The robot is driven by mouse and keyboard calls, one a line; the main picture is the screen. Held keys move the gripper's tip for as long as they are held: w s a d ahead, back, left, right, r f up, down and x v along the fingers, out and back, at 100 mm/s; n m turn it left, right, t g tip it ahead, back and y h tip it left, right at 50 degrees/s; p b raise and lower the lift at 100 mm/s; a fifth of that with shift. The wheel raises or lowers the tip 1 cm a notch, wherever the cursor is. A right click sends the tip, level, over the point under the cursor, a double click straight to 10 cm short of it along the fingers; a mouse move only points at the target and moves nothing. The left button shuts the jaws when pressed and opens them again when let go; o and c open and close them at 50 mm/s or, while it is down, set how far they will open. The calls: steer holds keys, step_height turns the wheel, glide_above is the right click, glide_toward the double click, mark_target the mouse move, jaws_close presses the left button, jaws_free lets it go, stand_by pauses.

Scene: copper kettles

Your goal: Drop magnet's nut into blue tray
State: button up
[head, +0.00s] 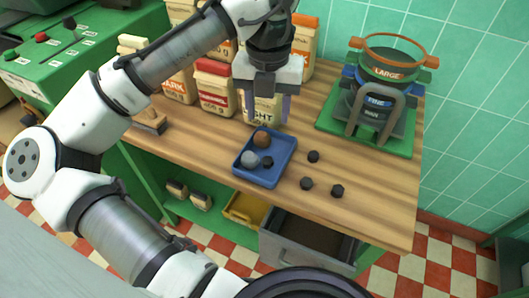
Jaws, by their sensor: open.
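A blue tray (282,165) lies on the wooden table. In it are a brown round lump (261,138), a grey round lump (250,159) and a small dark nut (267,162). Three more dark nuts lie loose on the wood right of the tray: one nearer the back (313,156), one in the middle (306,183) and one at the right (337,191). My gripper (266,112) points down behind the tray, in front of the paper bags, with its fingers apart. I see nothing held between them. I cannot make out a magnet.
Several paper bags (215,90) stand along the back. A stack of sieves (385,85) in a stand sits on a green board (400,140) at the right. A brush (150,122) lies at the left. An open grey drawer (300,245) juts out below the table's front edge.

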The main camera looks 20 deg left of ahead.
step_height(320, 180, up, 7)
steer(key=shift+f, duration=0.1)
stand_by(0.6)
